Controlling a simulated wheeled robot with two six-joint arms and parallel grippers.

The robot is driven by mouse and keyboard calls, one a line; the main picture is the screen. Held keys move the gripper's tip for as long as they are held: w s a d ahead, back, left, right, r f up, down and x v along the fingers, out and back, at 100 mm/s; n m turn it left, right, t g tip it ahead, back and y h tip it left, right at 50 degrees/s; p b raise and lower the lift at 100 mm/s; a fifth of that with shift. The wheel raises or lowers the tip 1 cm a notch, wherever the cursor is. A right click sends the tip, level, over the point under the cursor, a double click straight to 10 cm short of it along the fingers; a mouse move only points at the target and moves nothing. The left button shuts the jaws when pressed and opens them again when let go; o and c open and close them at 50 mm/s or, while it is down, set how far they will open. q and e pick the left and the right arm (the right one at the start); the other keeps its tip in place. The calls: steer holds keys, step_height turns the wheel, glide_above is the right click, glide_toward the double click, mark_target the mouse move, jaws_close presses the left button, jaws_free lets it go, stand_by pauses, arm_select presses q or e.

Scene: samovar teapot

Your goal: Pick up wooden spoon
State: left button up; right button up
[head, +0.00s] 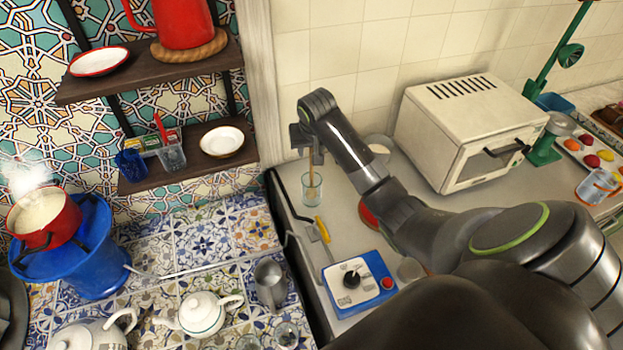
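The wooden spoon (313,177) stands nearly upright in a clear glass (312,190) on the grey counter, near the tiled wall. My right arm reaches across from the lower right. My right gripper (308,143) is at the top of the spoon's handle, and the gripper hides the handle's upper end. The fingers are small and dark here, so I cannot tell whether they are closed on the handle or only around or beside it. My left gripper is out of view.
A white toaster oven (470,130) stands to the right on the counter. A yellow-handled tool (322,230) and a blue-and-white box with a dial (358,284) lie in front of the glass. A steaming red pot (43,218) sits on a blue stove at the left.

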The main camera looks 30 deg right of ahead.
steer(key=shift+d+f+p, duration=0.1)
steer(key=shift+f+p, duration=0.25)
steer(key=p, duration=0.1)
glide_above(312, 174)
steer(key=shift+s+a+x, duration=0.1)
steer(key=shift+s+x, duration=0.1)
steer(key=shift+x, duration=0.8)
steer(key=shift+s+a+x, duration=0.1)
steer(key=shift+s+x, duration=0.05)
steer(key=shift+x, duration=0.9)
steer(key=shift+s+f, duration=0.1)
jaws_close()
